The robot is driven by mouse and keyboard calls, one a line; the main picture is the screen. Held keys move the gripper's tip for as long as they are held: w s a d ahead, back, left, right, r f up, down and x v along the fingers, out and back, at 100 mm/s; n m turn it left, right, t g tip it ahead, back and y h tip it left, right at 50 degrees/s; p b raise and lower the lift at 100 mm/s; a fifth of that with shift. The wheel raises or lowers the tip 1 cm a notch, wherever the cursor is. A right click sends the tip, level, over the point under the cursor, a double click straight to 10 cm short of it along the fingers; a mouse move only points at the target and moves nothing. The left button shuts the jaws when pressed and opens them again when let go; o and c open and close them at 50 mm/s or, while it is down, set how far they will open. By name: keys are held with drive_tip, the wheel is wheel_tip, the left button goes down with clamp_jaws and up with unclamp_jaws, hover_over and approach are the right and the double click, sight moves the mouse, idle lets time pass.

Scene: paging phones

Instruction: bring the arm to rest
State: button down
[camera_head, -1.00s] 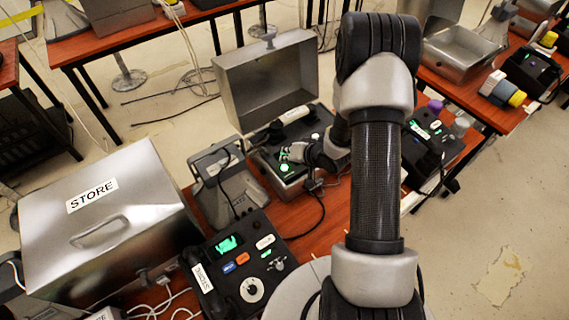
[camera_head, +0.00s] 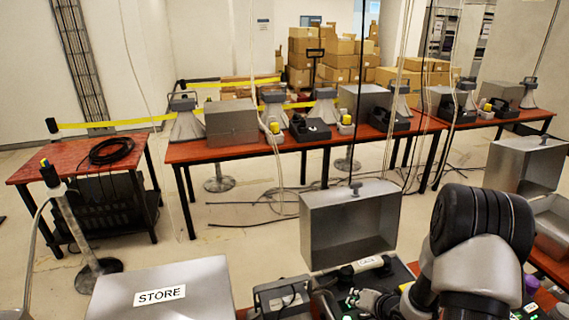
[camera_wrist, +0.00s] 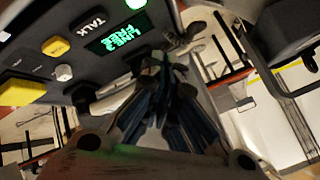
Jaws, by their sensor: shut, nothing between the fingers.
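My gripper (camera_head: 368,300) is at the bottom of the head view, beside a dark paging phone (camera_head: 400,272) with green lights. My arm comes in from the lower right, bent at the elbow. In the wrist view my gripper (camera_wrist: 162,62) is shut and empty, close to the phone's panel (camera_wrist: 85,62). A green display reading "LINE 2 FREE", a TALK label, a yellow button and a white knob show on that panel. Whether the fingertips touch the panel, I cannot tell. A pale handset (camera_head: 360,267) lies at the back of the phone.
A metal STORE box (camera_head: 165,290) is to the left. A long red table (camera_head: 280,145) with horns, boxes and phones stands further back. Cables hang down around it. Open floor lies between the tables.

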drive_tip(key=s+r+n+g+h, duration=0.15)
drive_tip(key=s+r, duration=0.25)
drive_tip(key=r, duration=0.8)
drive_tip(key=s+r+n+h, duration=0.1)
drive_tip(key=s+r+h, duration=0.2)
drive_tip(key=r, duration=0.8)
drive_tip(key=s+a+r+n, duration=0.1)
drive_tip(key=s+a+r, duration=0.1)
drive_tip(key=s+a, duration=0.2)
drive_tip(key=s+a+r+n+g+y, duration=0.1)
drive_tip(key=s+a+r, duration=0.2)
drive_tip(key=s, duration=0.7)
drive_tip(key=s+a+r+n+g+y, duration=0.1)
drive_tip(key=s+a+r, duration=0.2)
drive_tip(key=s, duration=0.5)
drive_tip(key=shift+a, duration=0.9)
drive_tip(key=shift+a+g, duration=0.15)
drive_tip(key=shift+g, duration=0.1)
